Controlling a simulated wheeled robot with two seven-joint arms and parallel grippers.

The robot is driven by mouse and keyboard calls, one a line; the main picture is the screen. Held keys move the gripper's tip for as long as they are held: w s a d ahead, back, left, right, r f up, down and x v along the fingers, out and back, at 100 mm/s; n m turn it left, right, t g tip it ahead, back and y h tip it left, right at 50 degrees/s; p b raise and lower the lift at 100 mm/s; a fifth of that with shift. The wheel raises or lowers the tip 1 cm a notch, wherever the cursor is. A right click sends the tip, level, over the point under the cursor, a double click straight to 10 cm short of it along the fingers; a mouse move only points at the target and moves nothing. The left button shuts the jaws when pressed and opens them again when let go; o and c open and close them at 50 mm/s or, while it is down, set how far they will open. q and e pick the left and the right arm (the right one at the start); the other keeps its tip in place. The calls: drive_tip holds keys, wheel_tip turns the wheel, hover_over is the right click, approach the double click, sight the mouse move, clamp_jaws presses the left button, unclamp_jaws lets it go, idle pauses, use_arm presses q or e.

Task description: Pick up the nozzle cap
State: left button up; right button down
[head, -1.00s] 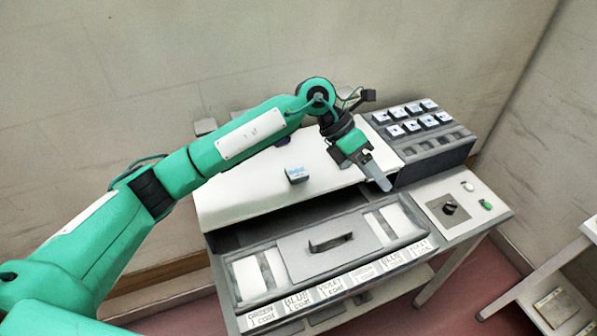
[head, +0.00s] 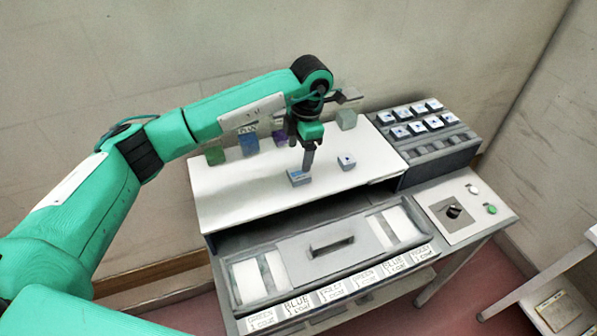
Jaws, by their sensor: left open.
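I cannot tell for sure which piece is the nozzle cap. A small grey block with a blue top (head: 299,178) lies on the white top (head: 235,205) of the bench. My left gripper (head: 307,168) points down, its fingers right at this block's back edge. The gripper is open; I cannot tell whether it touches the block. A pale block with a dark dot (head: 346,162) stands just right of it. My right gripper is not in view.
Green (head: 215,156), blue (head: 249,144) and purple (head: 280,138) containers and a grey-green block (head: 347,119) stand along the back. A rack (head: 436,150) of several pale blocks is at right. A control panel (head: 455,208) with a black knob and a handled drawer lid (head: 318,250) are in front.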

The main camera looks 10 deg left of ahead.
sight(299, 173)
use_arm(q)
drive_tip(key=shift+f, duration=0.3)
drive_tip(key=shift+s+f+p, duration=0.2)
drive_tip(key=shift+f+p, duration=0.25)
drive_tip(key=shift+p, duration=0.1)
drive_tip(key=f, duration=0.1)
drive_tip(key=f+p, duration=0.2)
drive_tip(key=shift+s+f, duration=0.3)
drive_tip(key=shift+f, duration=0.45)
drive_tip(key=c, duration=1.1)
